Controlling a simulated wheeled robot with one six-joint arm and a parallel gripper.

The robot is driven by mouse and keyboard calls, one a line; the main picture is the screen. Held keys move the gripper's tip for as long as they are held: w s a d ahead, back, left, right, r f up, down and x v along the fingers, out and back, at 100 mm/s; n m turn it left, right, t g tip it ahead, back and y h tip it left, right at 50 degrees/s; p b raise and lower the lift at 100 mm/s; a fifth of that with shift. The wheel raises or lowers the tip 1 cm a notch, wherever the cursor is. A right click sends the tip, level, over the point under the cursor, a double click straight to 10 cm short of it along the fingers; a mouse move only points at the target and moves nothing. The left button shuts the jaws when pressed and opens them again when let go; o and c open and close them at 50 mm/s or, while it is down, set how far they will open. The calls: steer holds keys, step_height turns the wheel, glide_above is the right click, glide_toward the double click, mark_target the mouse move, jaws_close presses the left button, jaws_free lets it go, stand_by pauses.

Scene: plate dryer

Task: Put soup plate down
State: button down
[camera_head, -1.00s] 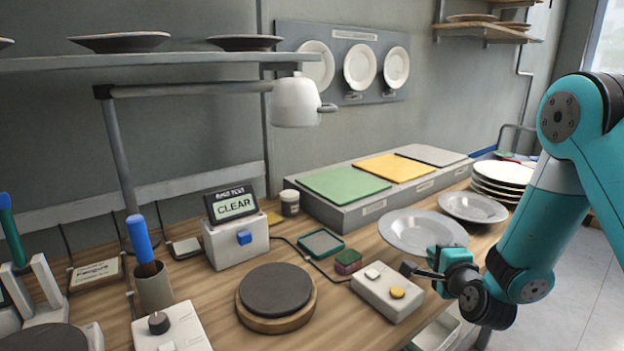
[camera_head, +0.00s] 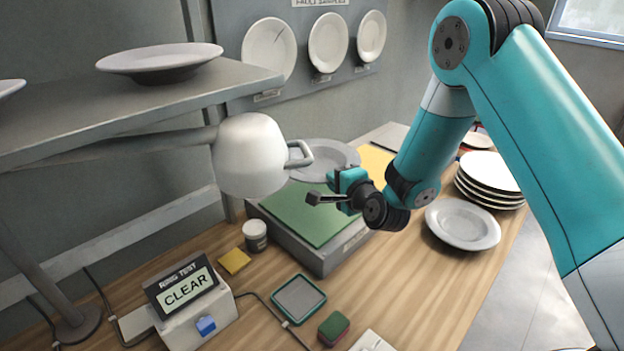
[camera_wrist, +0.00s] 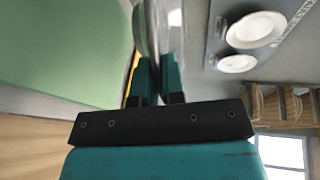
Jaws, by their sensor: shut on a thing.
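The soup plate (camera_head: 322,157) is a grey-white, wide-rimmed plate. My gripper (camera_head: 338,181) is shut on its near rim. In the head view the plate appears over the far part of the green pad (camera_head: 303,215), roughly level. In the wrist view the plate (camera_wrist: 148,28) is edge-on between my gripper's fingers (camera_wrist: 157,80), with the green pad (camera_wrist: 60,50) to the left and a gap between them. Part of the plate's near rim is hidden by my gripper.
The lamp's white head (camera_head: 250,155) is close left of the plate. A yellow pad (camera_head: 377,160) lies behind the plate to the right. Another soup plate (camera_head: 462,224) and a plate stack (camera_head: 490,180) are at right. A shelf (camera_head: 100,115) overhangs the left.

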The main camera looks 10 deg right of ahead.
steer(key=f, duration=0.2)
steer(key=f+b, duration=0.1)
steer(key=f, duration=0.1)
steer(key=f+b, duration=0.1)
steer(key=f, duration=0.1)
steer(key=shift+w+a, duration=0.15)
steer(key=shift+w, duration=0.2)
steer(key=shift+f+b, duration=0.85)
steer(key=shift+f, duration=0.95)
steer(key=shift+f, duration=0.15)
steer(key=c, duration=1.2)
jaws_free()
steer(key=shift+s, duration=0.1)
